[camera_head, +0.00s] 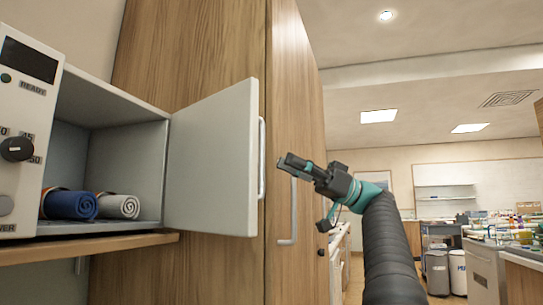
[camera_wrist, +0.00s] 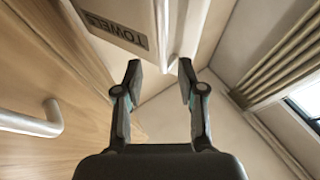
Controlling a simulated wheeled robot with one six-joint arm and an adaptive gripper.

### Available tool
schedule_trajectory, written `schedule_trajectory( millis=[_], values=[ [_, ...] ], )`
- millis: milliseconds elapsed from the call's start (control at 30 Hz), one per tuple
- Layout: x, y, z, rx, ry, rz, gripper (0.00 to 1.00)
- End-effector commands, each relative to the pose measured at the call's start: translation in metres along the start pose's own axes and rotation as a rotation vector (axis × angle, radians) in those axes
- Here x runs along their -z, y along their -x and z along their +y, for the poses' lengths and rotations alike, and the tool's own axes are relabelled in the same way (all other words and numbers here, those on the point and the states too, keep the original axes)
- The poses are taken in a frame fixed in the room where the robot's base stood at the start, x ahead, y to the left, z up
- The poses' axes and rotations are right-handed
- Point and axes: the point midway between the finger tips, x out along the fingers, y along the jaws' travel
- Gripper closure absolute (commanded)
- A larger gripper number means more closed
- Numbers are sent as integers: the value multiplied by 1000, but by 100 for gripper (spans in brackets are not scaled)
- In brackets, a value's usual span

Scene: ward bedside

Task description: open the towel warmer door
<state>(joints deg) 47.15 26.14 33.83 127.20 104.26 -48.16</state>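The towel warmer (camera_head: 100,98) stands at the left with its pale door (camera_head: 212,165) swung wide open. The door has a white vertical bar handle (camera_head: 262,158) near its free edge. Inside lie a rolled blue towel (camera_head: 70,205) and a rolled white towel (camera_head: 117,206). My gripper (camera_head: 283,163) is just right of the handle, apart from it in the head view. In the wrist view the gripper (camera_wrist: 160,67) has its fingers spread with nothing between the tips. The door's TOWELS label (camera_wrist: 112,25) and a pale bar, likely the handle (camera_wrist: 192,28), show beyond them.
The warmer rests on a wooden shelf (camera_head: 95,246). A tall wooden cabinet (camera_head: 205,60) with its own bar handle (camera_head: 292,212) stands behind the door, close to my gripper. Open room lies to the right, with bins (camera_head: 438,272) and counters farther back.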

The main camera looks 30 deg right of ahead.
Motion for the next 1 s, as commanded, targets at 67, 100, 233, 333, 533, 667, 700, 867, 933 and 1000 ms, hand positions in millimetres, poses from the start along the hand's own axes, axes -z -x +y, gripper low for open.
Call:
schedule_trajectory(
  millis=[67, 100, 233, 333, 533, 667, 700, 867, 933, 1000],
  values=[
    [0, 17, 1, -3, 0, 0, 61],
    [0, 23, 0, -3, 2, 0, 61],
    [0, 40, 0, -1, 1, 0, 61],
    [0, 47, 0, -1, 1, -1, 61],
    [0, 51, 0, 0, 1, -1, 61],
    [0, 51, 0, 0, 1, -1, 61],
    [0, 51, 0, 0, 1, -1, 61],
    [0, 51, 0, 0, 1, -1, 61],
    [0, 51, 0, 0, 1, -1, 61],
    [0, 51, 0, 0, 1, -1, 61]
  ],
)
